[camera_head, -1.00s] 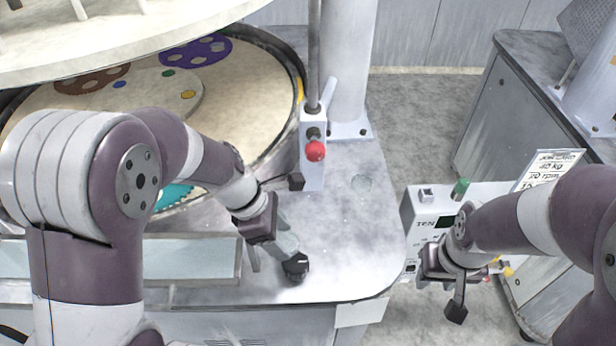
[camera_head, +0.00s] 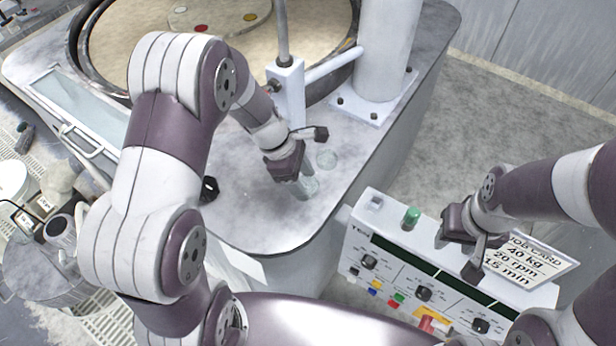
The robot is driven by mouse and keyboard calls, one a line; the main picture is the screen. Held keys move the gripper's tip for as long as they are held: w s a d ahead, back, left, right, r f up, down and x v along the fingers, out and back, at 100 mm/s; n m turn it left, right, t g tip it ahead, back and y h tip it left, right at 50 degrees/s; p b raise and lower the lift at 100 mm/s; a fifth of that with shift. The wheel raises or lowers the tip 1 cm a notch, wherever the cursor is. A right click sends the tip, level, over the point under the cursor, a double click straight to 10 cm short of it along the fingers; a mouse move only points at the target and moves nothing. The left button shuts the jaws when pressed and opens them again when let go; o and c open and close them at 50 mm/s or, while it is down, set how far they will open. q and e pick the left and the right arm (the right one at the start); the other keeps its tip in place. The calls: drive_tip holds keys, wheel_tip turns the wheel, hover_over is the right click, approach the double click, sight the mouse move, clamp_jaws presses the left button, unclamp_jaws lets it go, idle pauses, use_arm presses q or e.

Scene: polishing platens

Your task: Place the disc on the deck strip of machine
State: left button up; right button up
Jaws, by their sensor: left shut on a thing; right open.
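A faint round clear patch (camera_head: 327,158) lies on the deck just right of the gripper. My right gripper (camera_head: 462,252) is open and empty above the control box.
The control box (camera_head: 365,225) with knobs, a green button and a job card (camera_head: 525,262) stands at the right. A thick white column (camera_head: 385,50) and the platen rim (camera_head: 345,75) lie behind. A black knob (camera_head: 209,189) sits left on the deck.

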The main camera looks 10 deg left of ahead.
use_arm(q)
drive_tip(key=w, duration=0.1)
drive_tip(key=w+a+f, duration=0.1)
drive_tip(key=shift+w+a+f, duration=0.35)
drive_tip(key=shift+w, duration=0.05)
drive_tip(key=f, duration=0.1)
drive_tip(key=f+p, duration=0.1)
drive_tip(key=f, duration=0.1)
drive_tip(key=shift+s+f, duration=0.2)
drive_tip(key=shift+f, duration=0.1)
drive_tip(key=shift+w+d+f, duration=0.15)
drive_tip(key=shift+f, duration=0.25)
drive_tip(key=o, duration=1.1)
use_arm(e)
drive_tip(key=shift+s+a+r, duration=0.1)
drive_tip(key=shift+a+r, duration=0.15)
drive_tip(key=shift+r, duration=0.5)
